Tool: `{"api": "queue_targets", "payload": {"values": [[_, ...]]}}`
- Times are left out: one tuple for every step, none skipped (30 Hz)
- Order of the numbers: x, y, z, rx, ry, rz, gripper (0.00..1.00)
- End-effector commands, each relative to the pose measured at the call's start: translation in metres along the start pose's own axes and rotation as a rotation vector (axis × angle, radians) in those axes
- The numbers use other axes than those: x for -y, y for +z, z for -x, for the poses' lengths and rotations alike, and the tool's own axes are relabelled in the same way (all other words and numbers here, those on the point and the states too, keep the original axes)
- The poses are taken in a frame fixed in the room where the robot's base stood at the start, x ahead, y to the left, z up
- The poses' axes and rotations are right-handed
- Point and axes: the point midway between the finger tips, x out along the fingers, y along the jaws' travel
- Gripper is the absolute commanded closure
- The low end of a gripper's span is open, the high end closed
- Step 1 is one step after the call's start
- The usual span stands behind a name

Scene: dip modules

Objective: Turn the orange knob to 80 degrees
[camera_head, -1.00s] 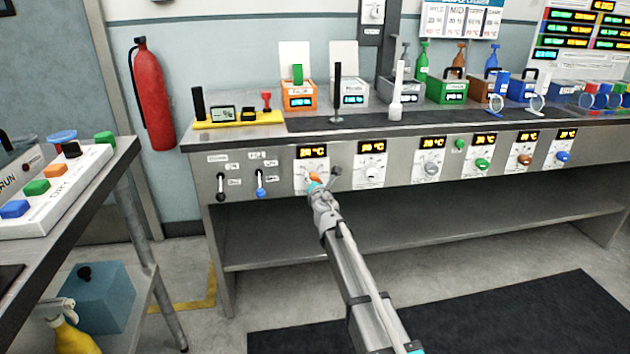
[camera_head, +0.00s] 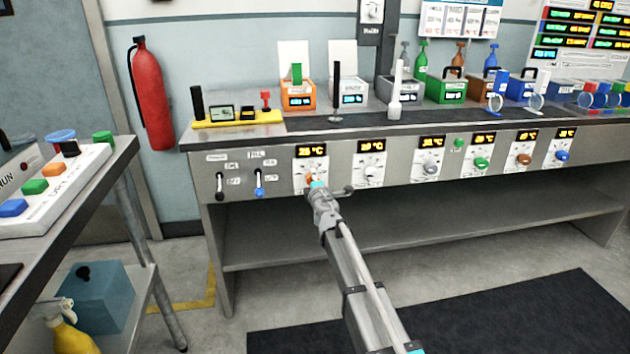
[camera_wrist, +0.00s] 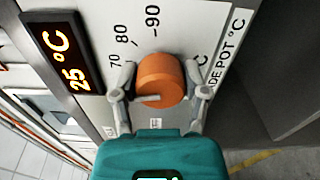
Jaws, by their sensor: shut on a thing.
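The orange knob (camera_head: 309,178) is on the bench's front panel, under the leftmost lit display. In the wrist view the orange knob (camera_wrist: 161,72) sits between the two fingers of my gripper (camera_wrist: 162,84), one on each side. The gripper is shut on it. A light pointer bar (camera_wrist: 148,98) shows on the knob's lower left side. Dial numbers 70, 80 and 90 are printed beside and above the knob. The display (camera_wrist: 62,52) reads 25 °C. In the head view my gripper (camera_head: 313,184) partly hides the knob and its dial.
A white knob (camera_head: 372,174) is on the panel to the right, with several more dials beyond. Two lever switches (camera_head: 259,182) are to the left. A side table (camera_head: 75,205) stands at the left.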

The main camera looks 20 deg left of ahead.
Motion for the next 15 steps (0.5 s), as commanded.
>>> {"api": "queue_targets", "payload": {"values": [[0.0007,0.0040,-0.0013,0.009,-0.001,-0.046,0.90],[0.0008,0.0040,-0.0013,0.009,-0.001,-0.074,0.90],[0.0010,0.0040,-0.0013,0.009,-0.001,-0.112,0.90],[0.0011,0.0040,-0.0013,0.009,0.000,-0.140,0.90],[0.0012,0.0040,-0.0014,0.009,0.000,-0.169,0.90],[0.0013,0.0040,-0.0014,0.009,0.000,-0.207,0.90],[0.0014,0.0039,-0.0014,0.009,0.000,-0.235,0.90],[0.0015,0.0039,-0.0014,0.009,0.000,-0.264,0.90],[0.0017,0.0039,-0.0014,0.009,0.000,-0.302,0.90],[0.0018,0.0038,-0.0014,0.009,0.000,-0.330,0.90],[0.0019,0.0038,-0.0015,0.009,0.001,-0.359,0.90],[0.0020,0.0038,-0.0015,0.010,0.001,-0.397,0.90],[0.0021,0.0037,-0.0015,0.010,0.001,-0.425,0.90],[0.0022,0.0037,-0.0015,0.010,0.001,-0.454,0.90],[0.0023,0.0036,-0.0015,0.010,0.001,-0.491,0.90]]}}
